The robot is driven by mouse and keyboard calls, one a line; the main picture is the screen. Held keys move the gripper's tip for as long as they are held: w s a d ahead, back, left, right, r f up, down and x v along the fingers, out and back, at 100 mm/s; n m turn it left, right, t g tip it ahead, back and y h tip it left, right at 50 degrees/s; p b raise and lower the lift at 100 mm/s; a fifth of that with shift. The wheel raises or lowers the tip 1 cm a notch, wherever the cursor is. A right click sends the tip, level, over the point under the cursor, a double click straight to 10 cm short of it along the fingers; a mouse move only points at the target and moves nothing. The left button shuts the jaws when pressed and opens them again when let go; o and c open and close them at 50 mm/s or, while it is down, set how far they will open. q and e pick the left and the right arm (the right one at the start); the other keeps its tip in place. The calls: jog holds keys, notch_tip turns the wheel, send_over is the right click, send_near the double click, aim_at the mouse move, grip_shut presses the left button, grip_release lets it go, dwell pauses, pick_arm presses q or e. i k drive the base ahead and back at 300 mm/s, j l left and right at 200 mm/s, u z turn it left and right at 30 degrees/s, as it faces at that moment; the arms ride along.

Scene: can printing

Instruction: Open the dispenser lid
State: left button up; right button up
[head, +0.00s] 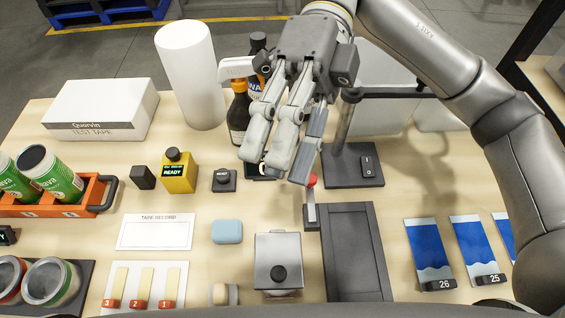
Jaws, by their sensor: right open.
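A grey metal box with a black knob on its lid, likely the dispenser (291,248), stands at the front middle of the table in the head view. Its lid looks shut, with the black knob (279,273) near the front edge. My right gripper (274,168) is open, its fingers pointing down over the table behind the box. It is apart from the box and nothing shows between its fingers. The fingers partly cover a small dark device behind them. My left gripper is not in view.
A red-tipped lever (311,195) and a dark tray (352,250) lie close right of the box. A blue block (226,231) and a pale roller-like piece (222,294) are at its left. Bottles and a white roll (187,75) stand behind. Cans are at far left.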

aim_at(278, 261)
jog(key=k, duration=2)
